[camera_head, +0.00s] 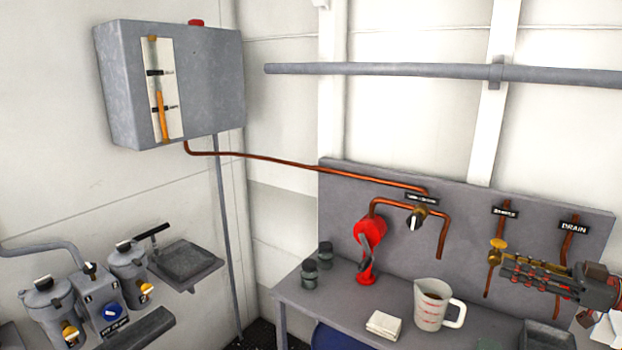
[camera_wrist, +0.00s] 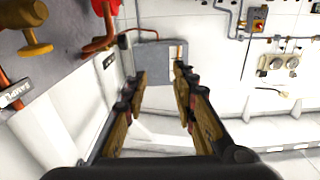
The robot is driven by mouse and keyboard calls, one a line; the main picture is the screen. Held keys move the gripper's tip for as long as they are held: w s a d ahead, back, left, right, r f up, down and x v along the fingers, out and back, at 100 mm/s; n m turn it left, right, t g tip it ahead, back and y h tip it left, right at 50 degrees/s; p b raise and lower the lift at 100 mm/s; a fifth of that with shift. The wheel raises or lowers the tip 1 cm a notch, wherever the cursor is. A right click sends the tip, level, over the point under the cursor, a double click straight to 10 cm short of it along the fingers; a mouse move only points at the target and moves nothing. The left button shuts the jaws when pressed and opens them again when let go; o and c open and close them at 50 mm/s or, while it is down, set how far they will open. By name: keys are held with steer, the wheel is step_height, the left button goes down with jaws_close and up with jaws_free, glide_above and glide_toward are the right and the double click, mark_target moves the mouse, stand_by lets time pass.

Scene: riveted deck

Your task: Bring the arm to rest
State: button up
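My gripper (camera_head: 506,272) is at the right of the head view, in front of the grey panel and above the bench, its fingers pointing left. In the wrist view, the two brown and black fingers of my gripper (camera_wrist: 161,78) stand apart with a clear gap and nothing between them. The gripper is open and empty. In the head view it overlaps the pipe below the brass valve (camera_head: 498,244); I cannot tell whether they touch.
A measuring jug (camera_head: 433,312) with brown liquid, a white folded cloth (camera_head: 383,325) and a red funnel-like vessel (camera_head: 368,232) are by the grey bench (camera_head: 345,283). A grey box (camera_head: 205,75) hangs on the wall. Filter housings (camera_head: 48,300) stand at left.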

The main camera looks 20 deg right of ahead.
step_height(320, 180, down, 13)
steer(key=m+g+h, duration=0.3)
steer(key=m+h, duration=0.1)
steer(key=m, duration=0.8)
steer(key=s+a+f+m+g+h, duration=0.25)
steer(key=a+f+m+g, duration=0.2)
steer(key=a, duration=0.55)
steer(key=s+a+r+n+h+p, duration=0.1)
steer(key=s+a+r+n, duration=0.1)
steer(key=a, duration=0.7)
steer(key=s+a+r+n+h+p, duration=0.1)
steer(key=s+a+r+n+h, duration=0.1)
steer(key=a, duration=0.8)
steer(key=s+a+r+n+h+p, duration=0.2)
steer(key=s+a+r+n, duration=0.2)
steer(key=a, duration=0.6)
steer(key=shift+s+a+r+g, duration=0.25)
steer(key=shift+r+g, duration=0.05)
steer(key=shift+g, duration=0.15)
